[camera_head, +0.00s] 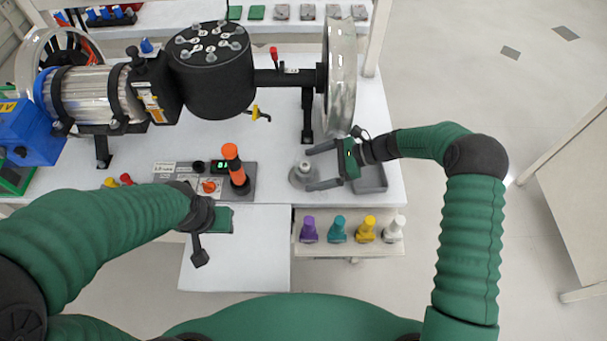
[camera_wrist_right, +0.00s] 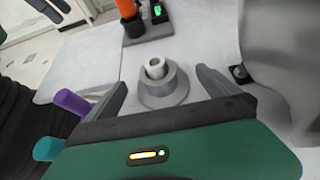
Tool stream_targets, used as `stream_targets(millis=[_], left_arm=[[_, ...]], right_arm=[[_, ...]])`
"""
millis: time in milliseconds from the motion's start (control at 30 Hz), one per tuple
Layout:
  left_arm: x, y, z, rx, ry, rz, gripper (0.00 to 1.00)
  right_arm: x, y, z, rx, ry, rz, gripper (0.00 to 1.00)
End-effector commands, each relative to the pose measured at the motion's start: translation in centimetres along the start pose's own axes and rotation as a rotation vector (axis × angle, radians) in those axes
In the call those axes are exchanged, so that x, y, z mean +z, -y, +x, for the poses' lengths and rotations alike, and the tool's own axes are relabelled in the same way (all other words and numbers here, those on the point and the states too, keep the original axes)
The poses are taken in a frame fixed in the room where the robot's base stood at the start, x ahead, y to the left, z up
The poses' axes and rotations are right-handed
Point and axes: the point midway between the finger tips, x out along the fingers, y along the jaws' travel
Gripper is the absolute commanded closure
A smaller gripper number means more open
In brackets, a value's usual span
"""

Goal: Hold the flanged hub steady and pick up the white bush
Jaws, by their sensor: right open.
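The flanged hub (camera_head: 300,178) is a round grey piece with a wide base and a raised, paler, hollow centre. It stands upright on the white bench and also shows in the right wrist view (camera_wrist_right: 164,92). My right gripper (camera_head: 318,167) is open, its two fingers pointing at the hub from either side, with the hub at or just beyond the fingertips; contact cannot be told.
A grey tray (camera_head: 371,179) lies behind my right gripper. A control box with an orange-topped tool (camera_head: 235,165) is left of the hub. A large motor and wheel (camera_head: 340,80) stand behind.

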Motion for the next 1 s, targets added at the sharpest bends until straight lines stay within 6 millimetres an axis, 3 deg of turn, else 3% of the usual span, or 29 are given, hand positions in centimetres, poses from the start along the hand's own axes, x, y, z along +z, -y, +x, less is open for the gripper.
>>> stream_targets(millis=[200, 533, 1000], left_arm=[[0.1, 0.0, 0.4, 0.000, 0.000, -0.001, 0.64], [0.1, 0.0, 0.4, 0.000, -0.001, 0.000, 0.64], [0.1, 0.0, 0.4, 0.000, 0.000, 0.000, 0.64]], right_arm=[[-0.2, 0.0, 2.1, 0.000, 0.005, 0.001, 0.00], [-0.1, 0.0, 2.5, -0.001, 0.003, 0.001, 0.00], [-0.2, 0.0, 2.4, -0.001, 0.003, 0.001, 0.62]])
